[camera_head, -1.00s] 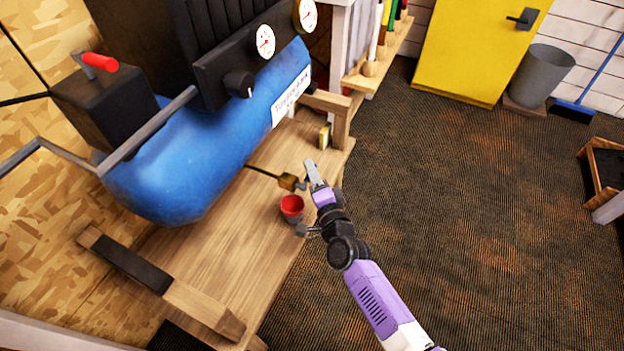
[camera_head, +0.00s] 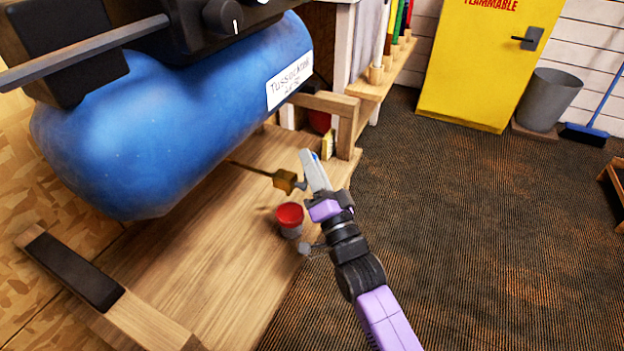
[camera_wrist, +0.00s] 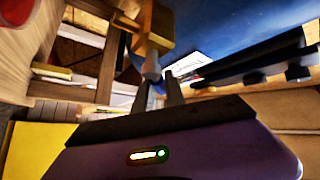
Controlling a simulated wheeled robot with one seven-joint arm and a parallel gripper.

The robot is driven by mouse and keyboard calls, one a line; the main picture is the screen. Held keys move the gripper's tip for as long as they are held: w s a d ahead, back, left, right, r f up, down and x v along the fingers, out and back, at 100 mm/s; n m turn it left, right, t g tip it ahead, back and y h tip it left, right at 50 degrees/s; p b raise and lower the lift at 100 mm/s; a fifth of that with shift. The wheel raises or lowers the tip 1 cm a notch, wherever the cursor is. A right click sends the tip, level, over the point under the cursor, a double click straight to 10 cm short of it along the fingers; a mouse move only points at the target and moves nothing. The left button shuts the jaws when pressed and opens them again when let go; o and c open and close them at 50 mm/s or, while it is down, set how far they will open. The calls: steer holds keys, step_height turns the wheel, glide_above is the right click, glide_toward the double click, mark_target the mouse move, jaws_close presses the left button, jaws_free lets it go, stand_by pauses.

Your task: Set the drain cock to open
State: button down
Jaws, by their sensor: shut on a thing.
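The drain cock (camera_head: 284,180) is a small brass block on a thin pipe below the blue tank (camera_head: 190,120). A short grey lever sticks out from its right side toward my gripper (camera_head: 312,168). In the wrist view the brass body (camera_wrist: 158,30) is at the top, with the grey lever (camera_wrist: 151,66) running down from it between my fingers. My gripper is shut on the lever, beside the brass body. The finger contact is partly hidden in the head view, and the lever's exact angle is hard to tell.
A red cup (camera_head: 290,215) stands on the wooden bench (camera_head: 215,265) just below the cock, close to my wrist. A wooden post (camera_head: 345,128) and a small yellow item (camera_head: 328,144) stand behind my gripper.

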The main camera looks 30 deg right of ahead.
mark_target(304, 184)
steer(key=n+y, duration=0.1)
steer(key=n+t+y+b, duration=0.1)
steer(key=n, duration=0.1)
steer(key=a+n+t+y, duration=0.1)
steer(key=n, duration=0.1)
steer(key=shift+s+r, duration=0.3)
steer(key=shift+s, duration=0.1)
steer(key=n+y, duration=0.3)
steer(key=s+a+n+y+b, duration=0.1)
steer(key=n+y, duration=0.2)
steer(key=n, duration=0.1)
steer(key=a+n+y+b, duration=0.1)
steer(key=n+y, duration=0.2)
steer(key=y, duration=0.1)
steer(key=shift+s+r+n, duration=0.2)
steer(key=shift+r+n, duration=0.15)
steer(key=shift+n, duration=0.05)
steer(key=shift+n+y+b, duration=0.3)
steer(key=shift+y, duration=0.1)
steer(key=c, duration=1.4)
jaws_free()
steer(key=shift+r, duration=0.1)
steer(key=shift+p+v, duration=0.8)
steer(key=shift+v, duration=3.15)
